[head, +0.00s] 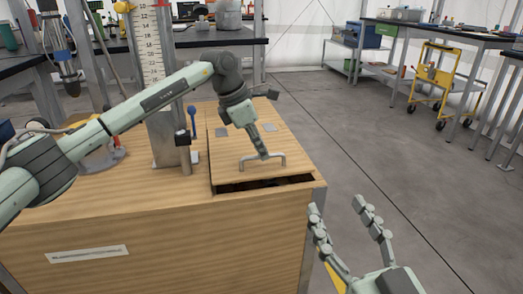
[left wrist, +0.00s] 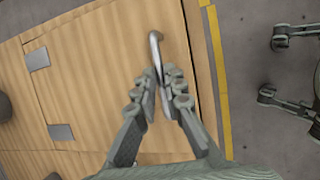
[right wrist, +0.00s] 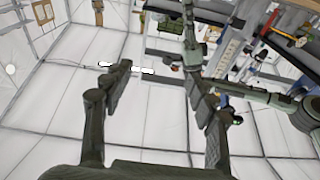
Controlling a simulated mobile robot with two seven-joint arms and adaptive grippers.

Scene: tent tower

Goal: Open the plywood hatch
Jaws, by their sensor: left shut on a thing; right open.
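The plywood hatch (head: 226,158) is set in the top of a wooden box. Its front edge stands slightly raised, with a dark gap below it, and two grey hinge plates are at its far side. A metal bar handle (head: 281,160) is near the front edge. My left gripper (head: 263,156) is shut on the handle from above. The left wrist view shows its fingers (left wrist: 158,84) around the handle bar (left wrist: 155,45). My right gripper (head: 337,205) is open and empty, in front of the box's right corner.
A post with a measuring scale (head: 148,50) and a blue-knobbed lever (head: 193,122) stand left of the hatch. The wooden box (head: 180,245) has a white label on its front. Grey floor to the right is clear up to a yellow cart (head: 437,85) and workbenches.

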